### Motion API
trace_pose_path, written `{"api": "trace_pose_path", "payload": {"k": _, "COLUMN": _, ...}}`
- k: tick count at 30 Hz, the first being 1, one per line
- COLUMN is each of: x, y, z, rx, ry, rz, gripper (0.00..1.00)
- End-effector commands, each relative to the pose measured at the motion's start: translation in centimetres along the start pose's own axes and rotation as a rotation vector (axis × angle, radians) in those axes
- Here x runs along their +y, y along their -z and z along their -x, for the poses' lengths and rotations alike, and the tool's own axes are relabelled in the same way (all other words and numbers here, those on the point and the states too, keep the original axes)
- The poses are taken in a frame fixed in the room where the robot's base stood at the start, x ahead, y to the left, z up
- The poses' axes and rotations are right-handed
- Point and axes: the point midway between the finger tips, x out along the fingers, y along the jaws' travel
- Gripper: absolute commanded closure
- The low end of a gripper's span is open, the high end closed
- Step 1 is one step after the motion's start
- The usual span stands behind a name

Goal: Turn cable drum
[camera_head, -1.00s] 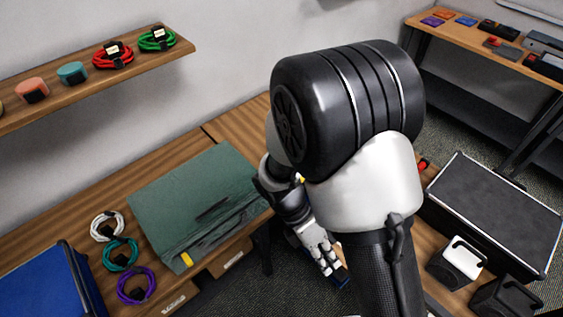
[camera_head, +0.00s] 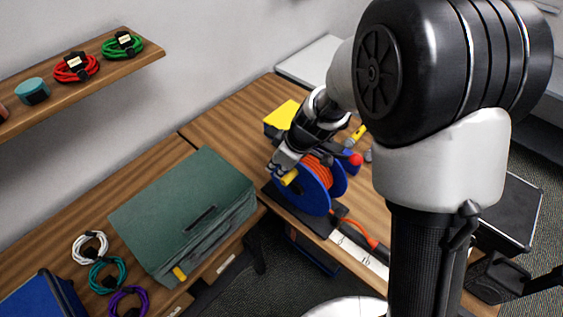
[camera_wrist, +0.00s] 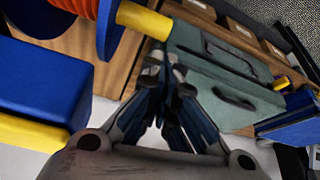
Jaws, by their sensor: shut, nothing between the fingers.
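The cable drum (camera_head: 307,192) has blue flanges with orange cable wound between them, and stands on a dark base on the wooden bench. A yellow crank handle (camera_head: 289,177) sticks out from its near flange. In the wrist view the drum's flange (camera_wrist: 117,28) and the handle (camera_wrist: 146,21) are at the top. My gripper (camera_head: 281,163) is at the handle, its fingers shut and empty. In the wrist view my fingertips (camera_wrist: 160,72) are just below the handle's free end; whether they touch it I cannot tell.
A yellow-and-blue block (camera_head: 281,115) stands behind the drum. A red knob (camera_head: 355,159) is to its right. Orange cable (camera_head: 358,228) runs forward along a white strip. A green case (camera_head: 185,215) lies to the left, beside cable coils (camera_head: 107,274).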

Motion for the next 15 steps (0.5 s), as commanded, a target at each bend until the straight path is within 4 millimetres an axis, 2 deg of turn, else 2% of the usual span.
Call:
{"api": "trace_pose_path", "payload": {"k": 1, "x": -0.1, "y": -0.1, "z": -1.1, "rx": -0.003, "ry": 0.002, "rz": 0.0, "gripper": 1.0}}
{"api": "trace_pose_path", "payload": {"k": 6, "x": -0.1, "y": -0.1, "z": -2.9, "rx": -0.001, "ry": 0.002, "rz": 0.0, "gripper": 1.0}}
{"api": "trace_pose_path", "payload": {"k": 15, "x": 0.0, "y": 0.0, "z": -3.4, "rx": -0.001, "ry": 0.0, "rz": 0.002, "gripper": 1.0}}
